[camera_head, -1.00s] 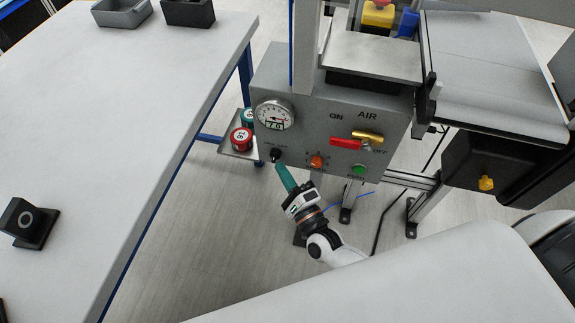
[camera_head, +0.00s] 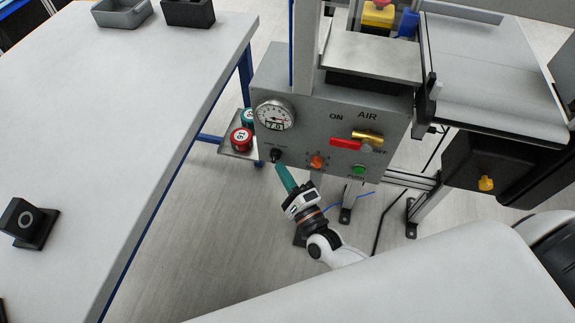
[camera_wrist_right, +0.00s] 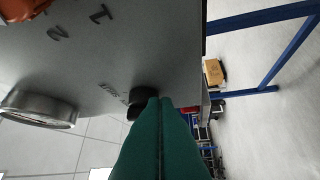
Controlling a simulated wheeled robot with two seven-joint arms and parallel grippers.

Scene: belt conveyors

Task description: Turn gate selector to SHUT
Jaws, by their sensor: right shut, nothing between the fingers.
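The gate selector, a small black knob (camera_head: 275,154), sits on the lower left of the grey control panel (camera_head: 301,120). In the right wrist view the black knob (camera_wrist_right: 143,100) is at the fingertips, partly hidden behind them. My right gripper (camera_head: 279,165) has teal fingers pressed together with nothing between them. Its tips are at the knob, touching or very close; I cannot tell which. The small lettering beside the knob is too blurred to read. My left gripper is not in view.
The panel also carries a dial gauge (camera_head: 275,115), an orange knob (camera_head: 317,161), a green button (camera_head: 358,170) and a red-handled AIR valve (camera_head: 346,142). Red and green round items (camera_head: 241,138) sit on a small tray at left. A long table (camera_head: 110,120) stands left.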

